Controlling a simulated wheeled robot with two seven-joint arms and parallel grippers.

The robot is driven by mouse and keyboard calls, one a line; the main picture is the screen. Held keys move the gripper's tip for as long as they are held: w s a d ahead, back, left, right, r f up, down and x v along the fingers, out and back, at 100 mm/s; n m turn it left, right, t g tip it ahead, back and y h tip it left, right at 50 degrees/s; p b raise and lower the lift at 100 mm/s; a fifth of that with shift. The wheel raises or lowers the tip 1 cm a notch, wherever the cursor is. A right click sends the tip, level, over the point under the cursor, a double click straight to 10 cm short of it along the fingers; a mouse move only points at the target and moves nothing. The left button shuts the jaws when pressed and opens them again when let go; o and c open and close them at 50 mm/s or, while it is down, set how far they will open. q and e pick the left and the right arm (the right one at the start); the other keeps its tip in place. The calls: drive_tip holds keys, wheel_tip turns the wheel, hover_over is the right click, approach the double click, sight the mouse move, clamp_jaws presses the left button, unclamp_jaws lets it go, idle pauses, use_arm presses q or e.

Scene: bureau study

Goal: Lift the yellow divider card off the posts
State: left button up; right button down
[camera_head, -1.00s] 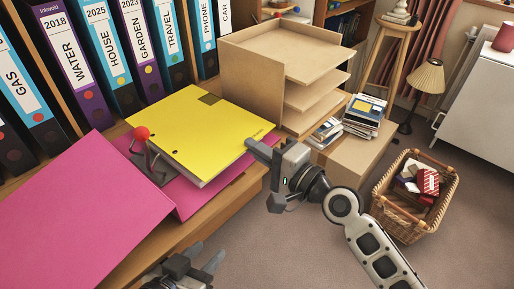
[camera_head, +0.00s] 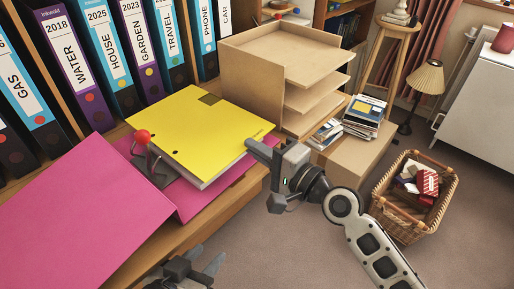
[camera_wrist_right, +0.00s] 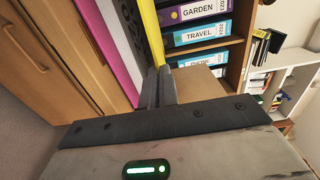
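The yellow divider card (camera_head: 205,128) lies flat on top of a stack of paper in the open pink binder (camera_head: 75,215). A lever with a red knob (camera_head: 142,136) stands at the card's left edge, where the posts are hard to make out. My right gripper (camera_head: 256,147) is at the card's right edge. In the right wrist view its fingers (camera_wrist_right: 160,88) are close together, with the edge of the yellow card (camera_wrist_right: 150,35) running in at their tips. My left gripper (camera_head: 205,262) is low in the head view, fingers apart, empty, clear of the binder.
Upright labelled binders (camera_head: 120,60) line the back. A wooden tray rack (camera_head: 285,55) stands right behind the card. Books (camera_head: 365,112) sit on a cardboard box (camera_head: 350,155). A wicker basket (camera_head: 400,215) is on the floor at right. The floor in front is open.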

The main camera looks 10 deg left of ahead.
use_arm(q)
drive_tip(key=shift+r, duration=0.2)
